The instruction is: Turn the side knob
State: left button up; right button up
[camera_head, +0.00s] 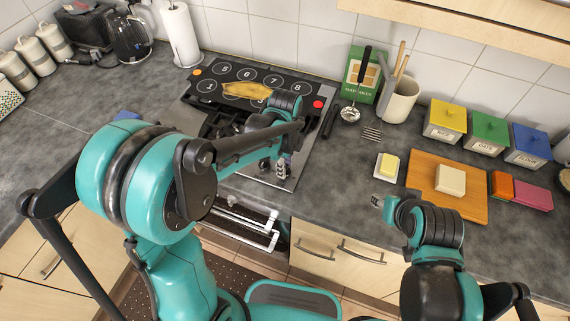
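A dark panel (228,73) marked with numbers stands at the back of the steel cooktop unit. An orange round button or knob (197,72) is at its left end and a red one (318,104) at its right end. I cannot tell which is the side knob. My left gripper (274,168) hangs over the front right of the unit, fingers pointing down and apart, with nothing visible between them. My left forearm hides part of the unit. My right gripper (377,201) is over the counter's front edge, pointing left; its fingers are too small to read.
A wooden board (464,202) with a pale block (450,180) and a small dish with a yellow block (388,165) are at right. A utensil crock (398,102), green box (361,72) and canisters (445,121) stand behind.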

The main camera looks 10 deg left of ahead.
pick_arm(q)
jog(key=shift+o, duration=1)
notch_tip(320, 180, up, 12)
jog(key=s+a+f+n+t+b, duration=0.1)
jog(key=s+a+f+n+t, duration=0.1)
jog(key=s+n, duration=0.4)
jog(key=s+a+f+n+t+b, duration=0.2)
jog(key=s+a+n+t, duration=0.3)
jog(key=n, duration=0.9)
jog(key=shift+s+a+f, duration=0.55)
jog(key=shift+s+a, duration=0.05)
jog(key=shift+s, duration=0.05)
